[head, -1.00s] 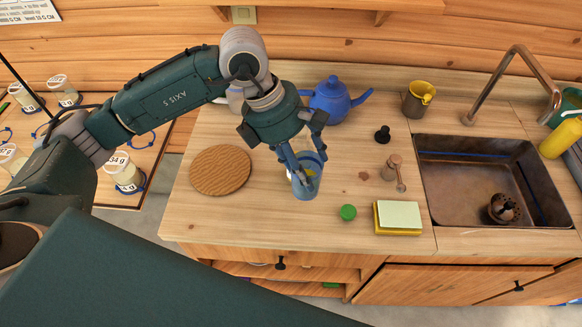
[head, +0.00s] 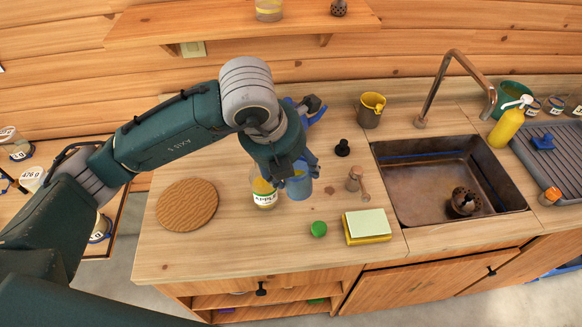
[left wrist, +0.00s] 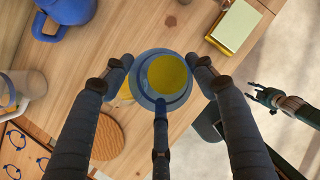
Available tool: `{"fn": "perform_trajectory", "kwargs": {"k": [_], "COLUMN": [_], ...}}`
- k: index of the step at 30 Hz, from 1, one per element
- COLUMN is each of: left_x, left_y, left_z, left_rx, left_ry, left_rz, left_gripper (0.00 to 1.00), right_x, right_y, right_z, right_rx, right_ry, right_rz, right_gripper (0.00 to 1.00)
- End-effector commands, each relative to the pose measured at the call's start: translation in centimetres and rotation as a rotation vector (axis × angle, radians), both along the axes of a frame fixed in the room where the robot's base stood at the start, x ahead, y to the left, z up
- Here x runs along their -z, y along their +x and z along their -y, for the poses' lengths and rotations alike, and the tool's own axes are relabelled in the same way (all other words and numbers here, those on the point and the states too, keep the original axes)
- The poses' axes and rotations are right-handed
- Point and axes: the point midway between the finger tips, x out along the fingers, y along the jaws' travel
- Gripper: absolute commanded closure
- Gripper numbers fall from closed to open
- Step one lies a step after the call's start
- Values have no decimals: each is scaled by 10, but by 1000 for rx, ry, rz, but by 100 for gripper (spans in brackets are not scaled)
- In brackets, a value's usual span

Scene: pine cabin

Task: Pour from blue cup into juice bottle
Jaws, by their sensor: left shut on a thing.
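My left gripper (head: 300,168) is shut on the blue cup (head: 299,186). The cup is upright or nearly so. In the left wrist view the cup (left wrist: 148,98) sits between the fingers, with yellow liquid (left wrist: 167,74) inside. The juice bottle (head: 264,194), with yellow contents and a white label, stands on the counter just left of the cup in the head view. In the left wrist view it is mostly hidden behind a finger. My right gripper (left wrist: 262,100) shows only in the left wrist view, at the right, empty, its fingers spread apart.
A green round lid (head: 318,229) and a yellow sponge block (head: 367,227) lie near the front edge. A round wooden board (head: 187,205) lies left. The blue teapot (left wrist: 65,12) is behind.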

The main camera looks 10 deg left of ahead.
Motion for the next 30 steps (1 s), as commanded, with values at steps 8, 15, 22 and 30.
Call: {"fn": "perform_trajectory", "kwargs": {"k": [8,15,22,30], "left_x": [-2,-16,-28,-41], "left_y": [0,3,7,14], "left_z": [-3,-12,-24,-40], "left_rx": [0,-4,-3,-4], "left_ry": [-16,-138,-307,-522], "left_rz": [-9,-51,-107,-175], "left_gripper": [73,73,73,73], "right_x": [-3,-16,-19,-8], "right_y": [-1,-1,-1,-1], "right_z": [0,0,0,0], "right_rx": [-1,-1,-1,-1], "right_ry": [1,0,0,0], "right_rz": [-1,-2,-2,-2], "right_gripper": [53,53,53,53]}}
